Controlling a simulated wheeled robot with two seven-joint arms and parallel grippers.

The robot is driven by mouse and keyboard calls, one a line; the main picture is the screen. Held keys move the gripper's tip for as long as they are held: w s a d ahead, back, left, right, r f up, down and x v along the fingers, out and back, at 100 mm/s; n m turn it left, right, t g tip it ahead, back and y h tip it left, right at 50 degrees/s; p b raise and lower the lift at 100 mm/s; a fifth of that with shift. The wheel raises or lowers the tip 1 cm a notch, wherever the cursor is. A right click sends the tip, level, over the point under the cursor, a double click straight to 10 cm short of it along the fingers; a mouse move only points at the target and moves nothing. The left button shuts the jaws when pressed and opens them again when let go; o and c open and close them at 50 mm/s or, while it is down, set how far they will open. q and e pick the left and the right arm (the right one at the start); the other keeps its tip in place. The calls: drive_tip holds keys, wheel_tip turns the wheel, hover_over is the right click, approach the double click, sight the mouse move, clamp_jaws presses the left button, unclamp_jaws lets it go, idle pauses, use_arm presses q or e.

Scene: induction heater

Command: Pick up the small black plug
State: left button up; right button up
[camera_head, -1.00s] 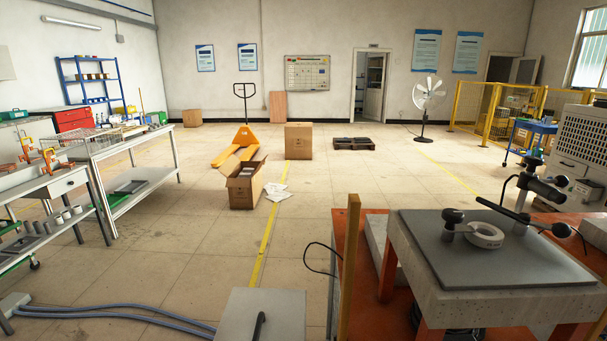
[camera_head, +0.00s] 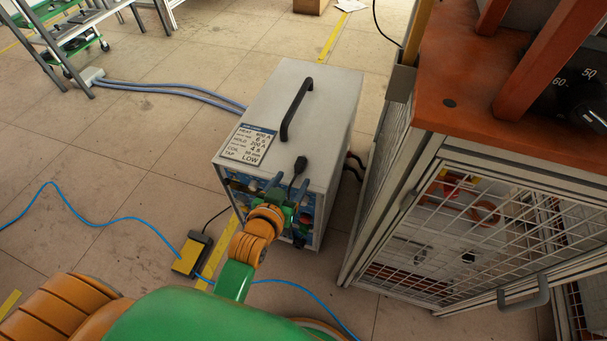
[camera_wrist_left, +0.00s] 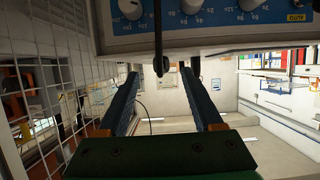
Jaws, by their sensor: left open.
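The small black plug (camera_head: 301,164) hangs on a short black cable over the front top edge of a grey heater box (camera_head: 322,97). My left gripper (camera_head: 289,190) is at the box's front panel, just below the plug. Its fingers are apart. In the left wrist view, the plug (camera_wrist_left: 160,64) hangs between the two finger lines of my left gripper (camera_wrist_left: 164,76), near the tips; I cannot tell whether it touches either finger. The blue panel with knobs (camera_wrist_left: 190,20) fills the top of that view. My right gripper is not in view.
A mesh-sided cabinet with an orange top (camera_head: 450,90) stands close on the right. A yellow and black foot pedal (camera_head: 191,255) lies on the floor left of my arm. A blue cable (camera_head: 100,221) crosses the floor. The floor at left is mostly clear.

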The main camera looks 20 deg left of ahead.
sight(297, 169)
use_arm(q)
drive_tip(key=b+x, duration=0.1)
drive_tip(key=x, duration=0.3)
drive_tip(key=shift+w+b, duration=0.35)
drive_tip(key=shift+w, duration=0.25)
drive_tip(key=shift+r, duration=0.1)
drive_tip(key=shift+c, duration=0.4)
clamp_jaws()
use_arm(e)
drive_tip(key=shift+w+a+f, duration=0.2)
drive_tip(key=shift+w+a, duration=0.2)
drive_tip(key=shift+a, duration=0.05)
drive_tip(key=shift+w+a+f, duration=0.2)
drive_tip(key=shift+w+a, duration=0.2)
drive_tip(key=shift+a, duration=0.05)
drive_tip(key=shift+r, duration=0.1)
